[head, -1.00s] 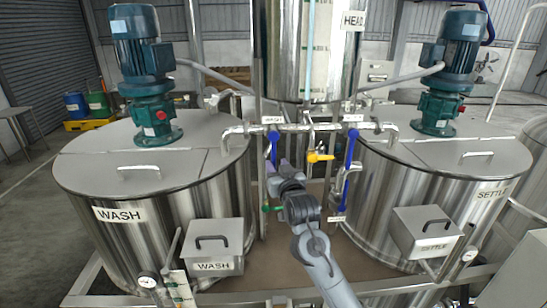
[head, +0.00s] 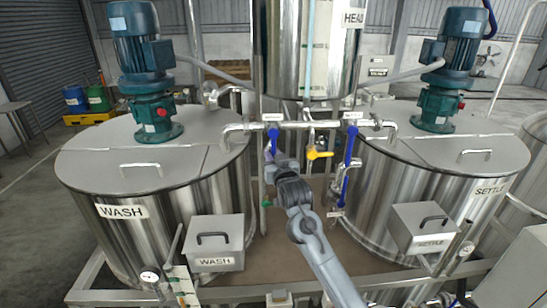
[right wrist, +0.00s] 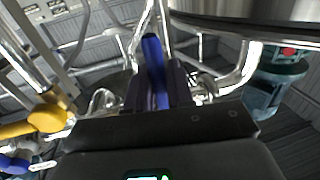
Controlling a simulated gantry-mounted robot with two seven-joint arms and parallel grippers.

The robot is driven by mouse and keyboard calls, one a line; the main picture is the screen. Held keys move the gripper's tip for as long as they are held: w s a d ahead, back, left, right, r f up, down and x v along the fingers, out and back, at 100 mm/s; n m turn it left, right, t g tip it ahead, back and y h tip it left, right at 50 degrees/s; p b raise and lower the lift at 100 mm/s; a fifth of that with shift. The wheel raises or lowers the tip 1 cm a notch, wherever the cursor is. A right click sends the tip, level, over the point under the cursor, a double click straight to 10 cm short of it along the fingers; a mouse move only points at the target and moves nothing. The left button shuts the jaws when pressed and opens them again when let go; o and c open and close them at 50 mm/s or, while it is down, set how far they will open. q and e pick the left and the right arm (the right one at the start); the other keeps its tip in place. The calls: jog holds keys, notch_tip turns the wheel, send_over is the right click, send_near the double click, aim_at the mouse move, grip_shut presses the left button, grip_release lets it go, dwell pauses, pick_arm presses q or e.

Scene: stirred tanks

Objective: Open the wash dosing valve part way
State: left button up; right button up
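The wash dosing valve's blue lever (head: 274,141) hangs down from the left part of the cross pipe, below a small white label too small to read. My right gripper (head: 271,156) is at the lower end of this lever, which partly hides behind it. In the right wrist view the blue lever (right wrist: 154,65) stands between my right gripper's two dark fingers (right wrist: 157,88). It fills the gap, so the gripper looks shut on it. The wash tank (head: 150,205) stands at the left. My left gripper is out of view.
A second, longer blue lever (head: 347,165) hangs to the right, and a yellow-handled valve (head: 318,155) sits between the two. It also shows in the right wrist view (right wrist: 45,118). The cross pipe (head: 310,125) runs just above. The settle tank (head: 400,200) stands at the right.

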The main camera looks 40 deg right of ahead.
jog(key=shift+a, duration=0.1)
grip_shut()
jog(key=shift+w+a+m, duration=0.1)
jog(key=shift+w+m, duration=0.05)
jog(key=shift+m, duration=0.25)
jog(key=shift+w+a+r+m+t+h+b, duration=0.15)
jog(key=shift+w+a+r+m+h+b, duration=0.15)
jog(key=shift+a+m+b, duration=0.6)
jog(key=shift+w+a+r+m+t+h+b, duration=0.2)
jog(key=shift+w+m, duration=0.25)
jog(key=shift+m, duration=0.9)
jog(key=shift+w+a+r+m+t+h+b, duration=0.1)
jog(key=shift+w+a+r+m+h+b, duration=0.2)
jog(key=shift+a+m+b, duration=0.6)
jog(key=shift+w+d+f+m, duration=0.1)
jog(key=shift+d+m, duration=0.15)
jog(key=shift+d, duration=0.05)
jog(key=o, duration=0.7)
grip_release()
